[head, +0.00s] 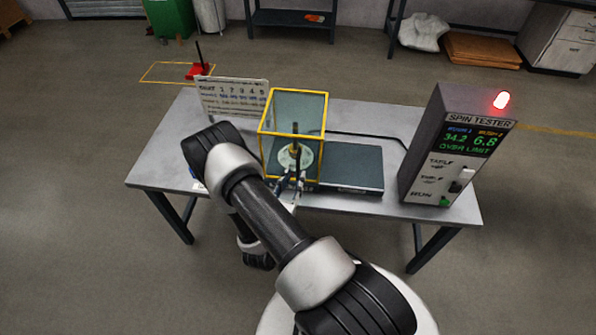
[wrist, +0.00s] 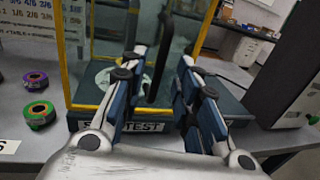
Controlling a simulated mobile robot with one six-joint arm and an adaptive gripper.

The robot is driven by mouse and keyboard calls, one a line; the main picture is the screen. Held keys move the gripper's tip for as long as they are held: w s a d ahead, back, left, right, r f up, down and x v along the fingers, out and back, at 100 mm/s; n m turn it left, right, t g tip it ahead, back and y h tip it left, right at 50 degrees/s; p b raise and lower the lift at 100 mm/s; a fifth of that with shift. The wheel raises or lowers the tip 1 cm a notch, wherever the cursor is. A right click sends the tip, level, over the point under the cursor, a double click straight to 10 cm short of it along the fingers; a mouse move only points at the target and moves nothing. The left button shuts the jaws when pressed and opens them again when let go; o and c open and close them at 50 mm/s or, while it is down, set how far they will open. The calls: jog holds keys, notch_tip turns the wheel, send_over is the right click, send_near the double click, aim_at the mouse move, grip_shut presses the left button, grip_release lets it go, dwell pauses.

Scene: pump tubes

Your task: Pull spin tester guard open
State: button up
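The spin tester guard (head: 326,112) is a clear box with a yellow frame on the table, standing over a round pale plate with a yellow-and-black centre. Its black upright handle (wrist: 161,60) is on the near side. My gripper (wrist: 166,52) is open, with the handle between its two fingers in the wrist view; I cannot tell whether either finger touches it. In the head view my gripper (head: 288,184) is at the near side of the guard, and my arm hides part of the table. The guard appears closed over the plate.
A dark flat rail base (head: 350,168) extends right of the guard. The spin tester console (head: 445,150) stands further right with a red lamp lit. A chart board (head: 232,98) stands left. Purple tape (wrist: 35,80) and green tape (wrist: 40,115) rolls lie left of the guard.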

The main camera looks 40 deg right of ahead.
aim_at(298, 171)
jog(key=shift+b+x, duration=0.35)
jog(key=shift+x, duration=1.9)
grip_shut()
